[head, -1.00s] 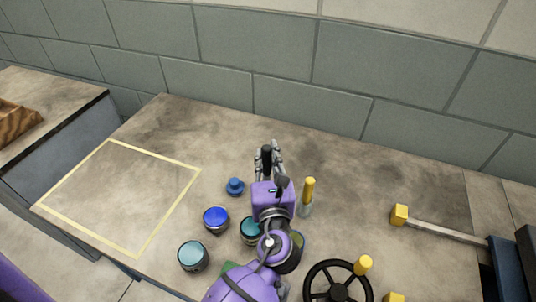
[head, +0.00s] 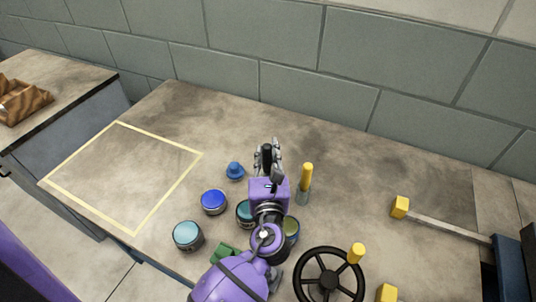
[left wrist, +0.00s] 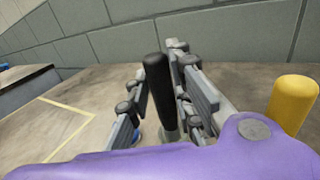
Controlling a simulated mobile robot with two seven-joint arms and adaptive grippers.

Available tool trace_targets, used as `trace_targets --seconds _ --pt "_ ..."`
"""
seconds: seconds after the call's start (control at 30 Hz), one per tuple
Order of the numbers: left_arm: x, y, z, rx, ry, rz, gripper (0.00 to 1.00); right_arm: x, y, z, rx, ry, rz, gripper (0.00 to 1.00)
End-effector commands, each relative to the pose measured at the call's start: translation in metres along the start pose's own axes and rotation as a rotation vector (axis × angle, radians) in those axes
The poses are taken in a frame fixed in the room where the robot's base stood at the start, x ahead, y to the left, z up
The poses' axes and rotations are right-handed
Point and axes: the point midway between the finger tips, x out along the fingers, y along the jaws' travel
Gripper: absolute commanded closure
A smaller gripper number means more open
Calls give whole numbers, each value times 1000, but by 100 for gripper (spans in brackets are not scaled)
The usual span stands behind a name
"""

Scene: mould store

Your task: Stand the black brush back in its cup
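The black brush (head: 267,153) is upright between the fingers of my left gripper (head: 268,148), over the middle of the bench. No empty cup is clearly visible; the gripper and arm hide part of the bench. My right gripper is out of view.
A yellow-handled upright piece in a grey holder (head: 304,194) stands close right of my gripper. A blue knobbed piece (head: 235,171), a blue jar (head: 213,202) and a teal jar (head: 188,236) stand left. A black handwheel (head: 329,281) is at front right. The bench behind is clear.

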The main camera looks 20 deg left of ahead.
Motion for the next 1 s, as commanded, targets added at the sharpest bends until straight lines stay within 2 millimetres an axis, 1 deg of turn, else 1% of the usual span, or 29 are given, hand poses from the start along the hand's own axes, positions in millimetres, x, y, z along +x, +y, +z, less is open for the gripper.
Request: trace_targets --seconds 0.03,0.1,0.13,0.33,0.4,0.53,0.67,0.8,1.0 --pt "0 0 0 0 -1 0 70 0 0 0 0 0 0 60" --pt "0 0 0 0 0 0 61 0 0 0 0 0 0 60" --pt "0 0 0 0 0 0 60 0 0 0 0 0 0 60" --pt "0 0 0 0 0 0 60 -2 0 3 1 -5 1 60" --pt "-1 0 0 0 1 0 60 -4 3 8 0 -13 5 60" --pt "-10 -1 -1 1 1 -1 60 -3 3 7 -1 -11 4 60" --pt "-32 0 -2 1 4 0 60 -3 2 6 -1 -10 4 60" --pt "-63 1 -1 0 4 1 60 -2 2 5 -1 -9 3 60" --pt "-100 0 -1 2 3 0 60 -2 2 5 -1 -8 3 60"
